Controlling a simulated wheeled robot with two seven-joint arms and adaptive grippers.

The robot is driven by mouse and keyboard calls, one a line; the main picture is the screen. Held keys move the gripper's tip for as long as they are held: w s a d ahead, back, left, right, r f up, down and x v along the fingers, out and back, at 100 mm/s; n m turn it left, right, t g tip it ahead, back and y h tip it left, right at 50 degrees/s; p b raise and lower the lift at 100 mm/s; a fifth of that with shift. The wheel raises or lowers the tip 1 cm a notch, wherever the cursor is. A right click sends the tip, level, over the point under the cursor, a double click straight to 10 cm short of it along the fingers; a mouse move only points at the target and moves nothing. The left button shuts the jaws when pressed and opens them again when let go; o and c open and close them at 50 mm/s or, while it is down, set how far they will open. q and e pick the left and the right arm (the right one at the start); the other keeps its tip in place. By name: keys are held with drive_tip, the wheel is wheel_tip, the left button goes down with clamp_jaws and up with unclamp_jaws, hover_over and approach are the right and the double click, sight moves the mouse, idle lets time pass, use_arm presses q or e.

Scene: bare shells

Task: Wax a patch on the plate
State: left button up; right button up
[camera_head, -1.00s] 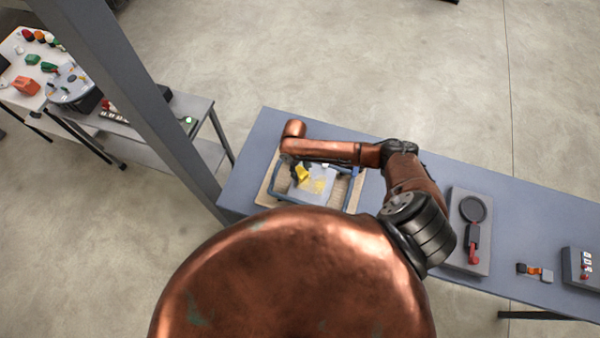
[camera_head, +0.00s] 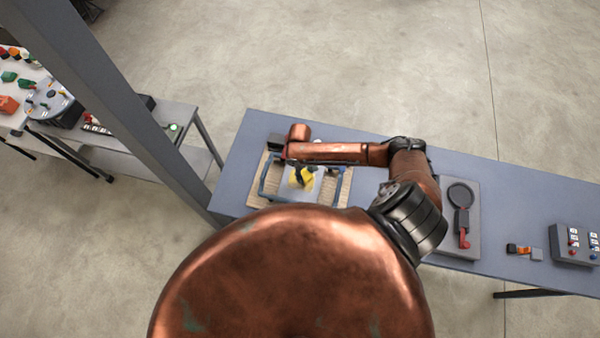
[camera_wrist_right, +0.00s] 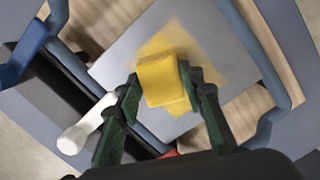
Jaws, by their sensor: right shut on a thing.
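The grey plate (camera_wrist_right: 128,62) lies inside a blue frame on a wooden board; it also shows in the head view (camera_head: 313,188). My right gripper (camera_wrist_right: 160,88) is shut on a yellow block (camera_wrist_right: 161,80), which is over the plate. The block also shows in the head view (camera_head: 302,177), below my right forearm. A yellow smear (camera_wrist_right: 208,66) spreads on the plate around the block. Whether the block touches the plate I cannot tell. My left gripper is not in view.
The blue frame (camera_wrist_right: 262,50) rises around the plate. A white cylinder (camera_wrist_right: 73,138) is beside it. On the blue-grey table (camera_head: 520,190) to the right are a grey panel with a round black part (camera_head: 460,195) and a button box (camera_head: 575,243). A grey post (camera_head: 120,100) stands left.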

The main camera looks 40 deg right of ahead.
drive_tip(key=shift+s+d, duration=1.45)
drive_tip(key=shift+s, duration=0.25)
drive_tip(key=shift+r, duration=3)
drive_tip(key=shift+r, duration=1.5)
